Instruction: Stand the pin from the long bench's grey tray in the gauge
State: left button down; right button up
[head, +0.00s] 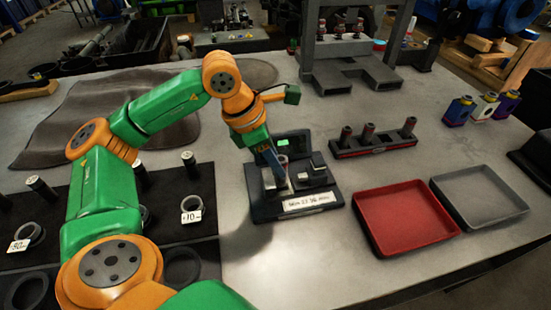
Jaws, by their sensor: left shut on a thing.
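The gauge (310,203) is a dark block on the bench with a small green display, metal blocks on top and a white label reading about "Min 27.96 mm". My left gripper (277,174) points down over the left part of the gauge. It is shut on the pin (283,160), a small pale metal piece of which only a little shows between the fingers. I cannot tell whether the pin's foot touches the gauge. The grey tray (509,211) at the right is empty. My right gripper is not in view.
An empty red tray (396,246) lies between the gauge and the grey tray. A dark rack (375,150) with several upright pins stands behind. Small bottles (458,110) stand back right. A black mat with rings and pins (190,160) lies left. Bare bench lies in front of the gauge.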

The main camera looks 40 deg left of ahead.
pick_arm(q)
jog(key=shift+f+b, duration=0.35)
jog(key=shift+f, duration=0.1)
jog(key=shift+f+b, duration=0.5)
jog(key=shift+c, duration=0.6)
grip_release()
jog(key=shift+r, duration=0.15)
notch_tip(320, 180, up, 8)
jog(key=p, duration=0.7)
